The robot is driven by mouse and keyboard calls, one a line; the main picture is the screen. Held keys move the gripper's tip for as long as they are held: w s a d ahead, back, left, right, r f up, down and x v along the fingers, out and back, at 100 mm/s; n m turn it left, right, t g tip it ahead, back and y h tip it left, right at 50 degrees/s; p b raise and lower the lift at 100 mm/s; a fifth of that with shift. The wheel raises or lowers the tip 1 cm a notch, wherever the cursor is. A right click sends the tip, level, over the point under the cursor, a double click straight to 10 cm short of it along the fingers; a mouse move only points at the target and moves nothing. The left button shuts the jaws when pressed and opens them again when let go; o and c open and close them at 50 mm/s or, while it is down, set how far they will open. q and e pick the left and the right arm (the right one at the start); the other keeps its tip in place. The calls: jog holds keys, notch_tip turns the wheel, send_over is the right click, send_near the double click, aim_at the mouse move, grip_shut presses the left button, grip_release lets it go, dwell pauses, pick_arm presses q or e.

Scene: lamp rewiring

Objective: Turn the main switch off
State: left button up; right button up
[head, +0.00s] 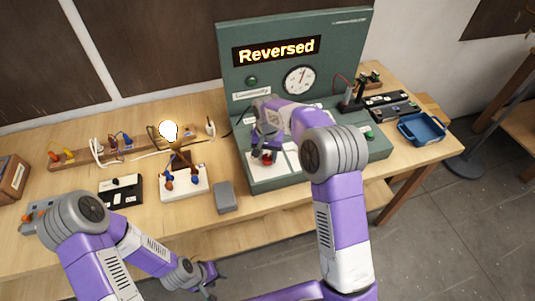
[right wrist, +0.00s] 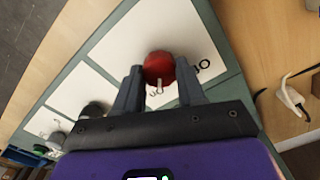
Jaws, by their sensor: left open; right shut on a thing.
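The main switch appears to be the red knob (right wrist: 158,66) on a white label plate; it has a small pale lever or pointer on it. In the head view the red knob (head: 267,159) sits at the lower left of the green panel (head: 300,176). My right gripper (right wrist: 158,88) is shut on the red knob, with one finger on each side of it. Lettering beside the knob is partly hidden by a finger. My left gripper (head: 211,277) is open and empty, low in front of the table. The lamp bulb (head: 168,131) is glowing.
The panel's display (head: 277,50) reads "Reversed", above a round dial (head: 299,80). A grey box (head: 225,197), a black switch block (head: 122,190) and a wired white base (head: 185,187) stand left of the panel. A blue tray (head: 421,129) is at the right.

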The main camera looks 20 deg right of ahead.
jog(key=n+p, duration=0.1)
jog(key=n, duration=0.3)
jog(key=shift+r, duration=0.1)
jog(key=n+p, duration=0.1)
jog(key=n, duration=0.3)
jog(key=shift+n+p, duration=0.3)
jog(key=n+p, duration=0.1)
jog(key=n, duration=0.3)
jog(key=shift+n+p, duration=0.3)
jog(key=shift+n, duration=1.8)
jog(key=o, duration=1.1)
jog(key=shift+c, duration=0.2)
